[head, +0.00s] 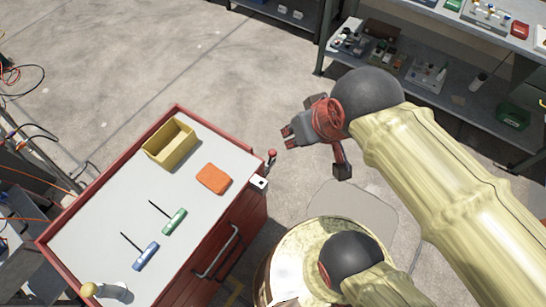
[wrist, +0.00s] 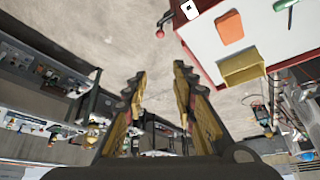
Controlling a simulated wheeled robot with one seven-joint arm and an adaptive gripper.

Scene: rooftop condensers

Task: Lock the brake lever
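The brake lever (head: 271,156) is a short lever with a red ball knob at the right edge of the red cart (head: 177,108). It stands close to a small white bracket (head: 259,182) on that edge. In the wrist view the lever's red knob (wrist: 160,33) shows at the top centre, beside the cart's corner. My gripper (head: 287,138) is just above and right of the knob in the head view, apart from it as far as I can tell. Its two fingers (wrist: 158,82) are spread in the wrist view, with nothing between them.
On the cart top are a yellow bin (head: 170,144), an orange block (head: 213,179), a green screwdriver (head: 174,221) and a blue screwdriver (head: 146,256). A cream knob (head: 90,290) is at the front left corner. Shelving (head: 400,70) stands at the back right. Open floor lies behind the cart.

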